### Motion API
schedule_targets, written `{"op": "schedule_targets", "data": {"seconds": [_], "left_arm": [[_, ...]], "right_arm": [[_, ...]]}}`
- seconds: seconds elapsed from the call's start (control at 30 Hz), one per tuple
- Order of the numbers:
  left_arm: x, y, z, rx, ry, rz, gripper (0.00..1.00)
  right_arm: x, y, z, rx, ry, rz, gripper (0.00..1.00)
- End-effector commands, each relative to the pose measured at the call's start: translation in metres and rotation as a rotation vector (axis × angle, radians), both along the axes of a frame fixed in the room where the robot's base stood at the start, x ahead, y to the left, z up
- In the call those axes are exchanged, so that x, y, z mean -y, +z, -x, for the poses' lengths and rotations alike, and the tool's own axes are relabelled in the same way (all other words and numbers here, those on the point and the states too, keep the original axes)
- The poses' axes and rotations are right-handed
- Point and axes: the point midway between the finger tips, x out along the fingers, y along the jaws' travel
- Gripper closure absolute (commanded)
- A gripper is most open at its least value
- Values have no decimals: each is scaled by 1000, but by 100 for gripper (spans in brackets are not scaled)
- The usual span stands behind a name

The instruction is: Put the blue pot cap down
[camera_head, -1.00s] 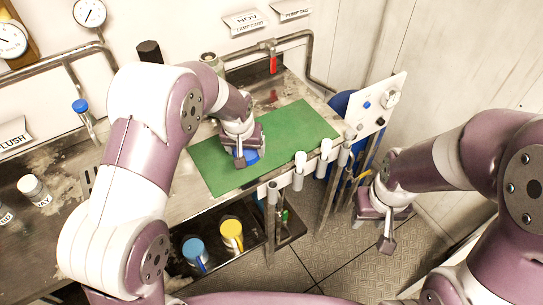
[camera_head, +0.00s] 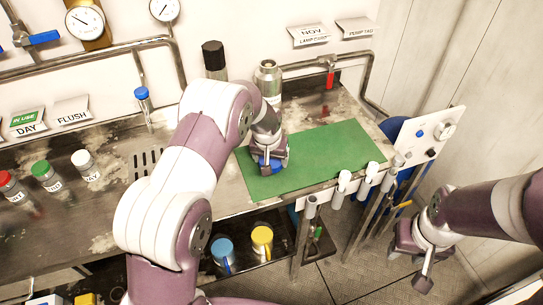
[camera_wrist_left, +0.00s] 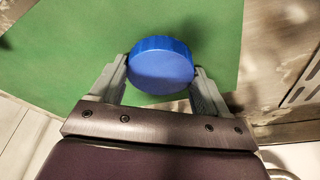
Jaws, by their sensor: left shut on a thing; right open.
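The blue pot cap (camera_wrist_left: 161,66) is a round blue disc between the fingers of my left gripper (camera_wrist_left: 160,84) in the left wrist view. My left gripper is shut on it. In the head view the cap (camera_head: 268,164) shows as a blue edge under my left gripper (camera_head: 268,160), over the left part of the green mat (camera_head: 325,158). I cannot tell whether the cap touches the mat. My right gripper (camera_head: 408,265) is open and empty, over the floor to the right of the bench.
A metal bottle (camera_head: 268,82) and a black-capped bottle (camera_head: 214,60) stand behind the mat. Pots with blue (camera_head: 222,248) and yellow (camera_head: 262,238) lids sit on a lower shelf. Bottles with red, green and white (camera_head: 82,160) caps stand at left. The mat's right part is clear.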

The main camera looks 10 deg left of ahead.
Motion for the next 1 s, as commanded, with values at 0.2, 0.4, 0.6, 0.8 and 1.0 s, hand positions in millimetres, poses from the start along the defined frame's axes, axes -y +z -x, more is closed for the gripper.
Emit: {"op": "schedule_targets", "data": {"seconds": [0.2, 0.4, 0.6, 0.8, 1.0], "left_arm": [[0, -6, -1, 3, 0, 0, 67], [0, -11, 0, 2, 0, 0, 67], [0, -9, 0, 2, 0, 0, 0], [0, -3, 0, 3, 0, 0, 0], [1, 33, 10, 6, 0, 1, 0]], "right_arm": [[0, 1, 0, 0, 0, 0, 57], [0, -2, 0, 0, 0, 0, 57], [0, -1, 0, 0, 0, 0, 57], [0, 2, 0, 0, 0, 0, 57], [0, -4, 0, 0, 0, 0, 57]]}}
